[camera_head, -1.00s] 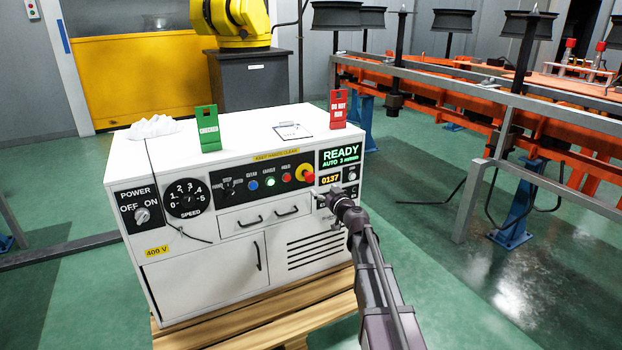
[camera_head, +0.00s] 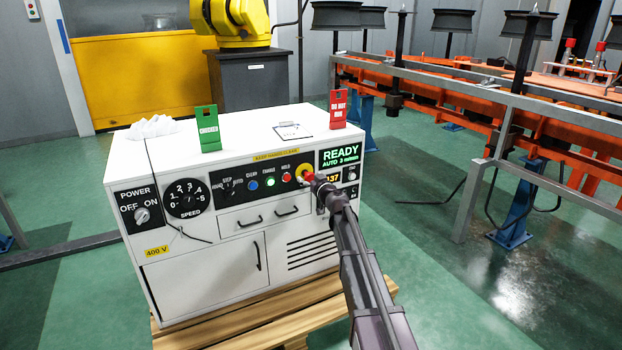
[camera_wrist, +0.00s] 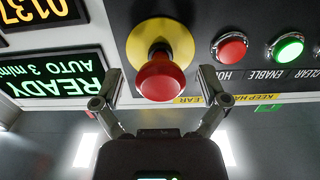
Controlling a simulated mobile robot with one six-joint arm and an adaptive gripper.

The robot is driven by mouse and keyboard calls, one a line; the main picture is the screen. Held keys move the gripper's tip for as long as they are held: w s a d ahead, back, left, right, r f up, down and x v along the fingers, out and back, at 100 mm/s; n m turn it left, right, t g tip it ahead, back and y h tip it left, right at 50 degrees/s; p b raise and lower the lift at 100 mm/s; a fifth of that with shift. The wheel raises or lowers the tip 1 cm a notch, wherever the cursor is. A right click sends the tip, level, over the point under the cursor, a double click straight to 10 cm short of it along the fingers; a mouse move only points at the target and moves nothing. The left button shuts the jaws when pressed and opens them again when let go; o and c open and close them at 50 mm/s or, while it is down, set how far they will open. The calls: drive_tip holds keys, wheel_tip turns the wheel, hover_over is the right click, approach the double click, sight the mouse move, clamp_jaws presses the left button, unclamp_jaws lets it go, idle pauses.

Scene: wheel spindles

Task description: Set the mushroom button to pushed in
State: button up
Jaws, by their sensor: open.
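The mushroom button (camera_head: 307,177) is red on a yellow round plate, on the right part of the white cabinet's black control panel. In the wrist view the red button head (camera_wrist: 161,79) stands out from its yellow plate (camera_wrist: 160,45), with a stem visible between them. My gripper (camera_head: 313,181) is at the button in the head view and partly covers it. In the wrist view my gripper (camera_wrist: 160,88) is open, with one finger on each side of the red head. Gaps show between the fingers and the head.
Close beside the button are a red HOLD button (camera_wrist: 230,48), a green ENABLE button (camera_wrist: 287,48) and the READY screen (camera_head: 341,156). The counter display (camera_head: 331,178) is partly covered by my arm. Red and green tags stand on the cabinet top (camera_head: 240,125).

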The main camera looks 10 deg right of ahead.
clamp_jaws()
drive_tip(key=shift+w+a, duration=0.2)
drive_tip(key=shift+w, duration=0.45)
unclamp_jaws()
drive_tip(key=shift+s, duration=0.15)
drive_tip(key=v, duration=1.1)
drive_tip(key=shift+s, duration=0.35)
drive_tip(key=shift+d, duration=0.1)
